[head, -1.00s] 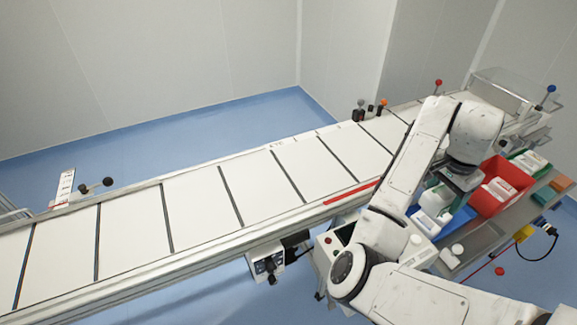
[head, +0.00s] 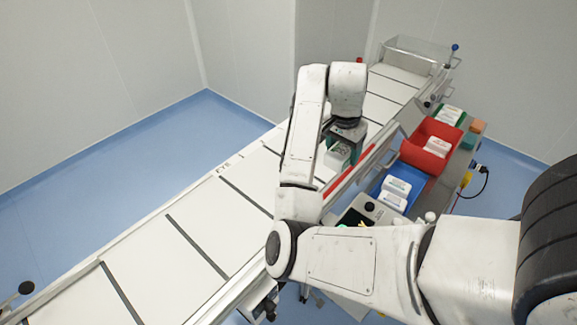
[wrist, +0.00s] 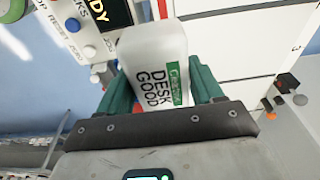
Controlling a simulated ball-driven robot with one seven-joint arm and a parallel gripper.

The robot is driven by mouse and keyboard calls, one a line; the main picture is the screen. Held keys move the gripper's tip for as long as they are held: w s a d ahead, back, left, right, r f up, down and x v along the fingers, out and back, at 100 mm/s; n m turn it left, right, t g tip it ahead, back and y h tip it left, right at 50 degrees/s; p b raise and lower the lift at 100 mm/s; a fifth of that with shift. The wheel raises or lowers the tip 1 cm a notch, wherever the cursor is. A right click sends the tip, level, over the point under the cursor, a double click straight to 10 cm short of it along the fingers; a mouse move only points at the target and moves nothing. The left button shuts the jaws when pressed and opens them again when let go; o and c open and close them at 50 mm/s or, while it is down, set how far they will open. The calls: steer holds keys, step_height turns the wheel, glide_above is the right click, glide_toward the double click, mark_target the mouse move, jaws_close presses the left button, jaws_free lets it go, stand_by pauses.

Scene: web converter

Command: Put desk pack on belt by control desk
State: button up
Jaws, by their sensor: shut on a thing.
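The desk pack (wrist: 150,62) is a white box-like pack with a green strip and the words DESK GOOD. My gripper (wrist: 160,85) is shut on it, a green finger on each side. In the head view my gripper (head: 347,138) points down with the pack (head: 338,156) below it, over the near edge of the white belt (head: 185,240). I cannot tell how high the pack is above the belt. The control desk (head: 366,210) stands at the belt's near side, partly behind my arm. Its display and buttons (wrist: 88,50) show at upper left in the wrist view.
A red rail strip (head: 348,172) runs along the belt's near edge. A blue bin (head: 412,178) with white packs, a red bin (head: 413,152) with a white pack and a green bin (head: 460,122) stand to the right. The belt's left part is clear.

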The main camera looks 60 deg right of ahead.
steer(key=w+d+f+b, duration=0.1)
steer(key=w+f, duration=0.1)
steer(key=w, duration=0.1)
steer(key=w+d+f, duration=0.2)
steer(key=w+f, duration=0.1)
steer(key=w, duration=0.1)
steer(key=w+d+f+b, duration=0.1)
steer(key=w+f, duration=0.2)
steer(key=w, duration=0.1)
steer(key=shift+d+f+b, duration=0.2)
steer(key=shift+f+b, duration=0.05)
steer(key=shift+b, duration=0.1)
steer(key=shift+w+d+f, duration=0.15)
steer(key=shift+w+f, duration=0.15)
steer(key=shift+f, duration=0.15)
steer(key=shift+f+p, duration=0.5)
steer(key=shift+f, duration=1.05)
steer(key=shift+f, duration=0.1)
steer(key=o, duration=1.1)
steer(key=shift+o, duration=0.2)
step_height(320, 180, up, 12)
steer(key=a+b, duration=0.1)
steer(key=shift+w+a+b, duration=0.2)
steer(key=shift+a+b, duration=0.15)
steer(key=shift+a, duration=0.05)
